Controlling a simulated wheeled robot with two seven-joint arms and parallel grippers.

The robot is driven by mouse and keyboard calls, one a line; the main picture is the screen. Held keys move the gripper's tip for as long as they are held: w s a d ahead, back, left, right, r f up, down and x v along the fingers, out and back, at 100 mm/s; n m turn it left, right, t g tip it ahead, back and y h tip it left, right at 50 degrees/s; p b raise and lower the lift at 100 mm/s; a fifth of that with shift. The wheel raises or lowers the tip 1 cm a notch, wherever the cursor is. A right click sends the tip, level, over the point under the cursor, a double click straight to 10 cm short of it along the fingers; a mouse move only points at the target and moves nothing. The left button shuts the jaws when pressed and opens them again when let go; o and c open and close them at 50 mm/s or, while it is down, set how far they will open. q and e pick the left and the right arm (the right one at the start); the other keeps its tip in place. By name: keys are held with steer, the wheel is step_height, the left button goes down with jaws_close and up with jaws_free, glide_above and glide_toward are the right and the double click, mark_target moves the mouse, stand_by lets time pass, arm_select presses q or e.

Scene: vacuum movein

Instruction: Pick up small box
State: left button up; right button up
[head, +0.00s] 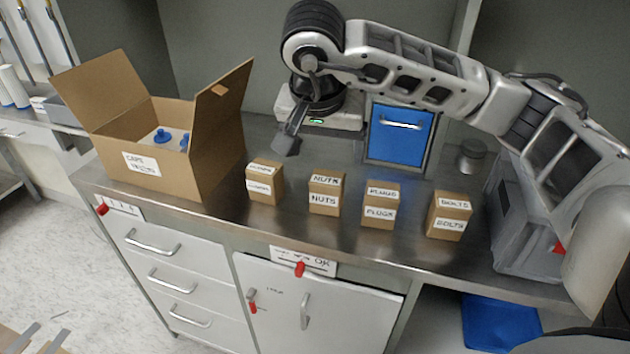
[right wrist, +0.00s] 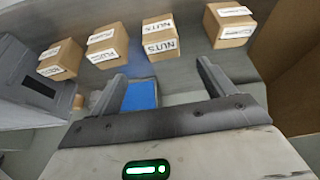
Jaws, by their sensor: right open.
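Several small brown cardboard boxes stand in a row along the counter's front. From left to right they are one with a hard-to-read label (head: 264,182), a NUTS box (head: 325,193), a PLUGS box (head: 380,205) and a BOLTS box (head: 448,216). My right gripper (head: 287,144) is open and empty, above the counter behind the leftmost two boxes, apart from them. In the right wrist view its spread fingers (right wrist: 163,73) face the row, with the NUTS box (right wrist: 162,40) ahead between them and the hard-to-read box (right wrist: 228,26) further right. My left gripper is not seen.
A large open carton (head: 215,140) holding blue-capped items stands left of the row. A blue-fronted bin (head: 398,135) and a metal jar (head: 471,156) stand behind the row. A grey crate (head: 525,225) is at the right end. The steel counter's front edge runs close before the boxes.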

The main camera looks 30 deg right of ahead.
mark_target(331, 181)
steer(key=x, duration=0.8)
steer(key=shift+s+f, duration=0.35)
steer(key=shift+w+a+p+x, duration=0.1)
steer(key=shift+p+x, duration=0.1)
steer(key=shift+x, duration=0.7)
steer(key=shift+w+a+p+x, duration=0.1)
steer(key=shift+p+x, duration=0.15)
steer(key=shift+x, duration=0.65)
steer(key=shift+w+a+p+x, duration=0.15)
steer(key=shift+p+x, duration=0.05)
steer(key=shift+x, duration=0.7)
steer(key=c, duration=1.2)
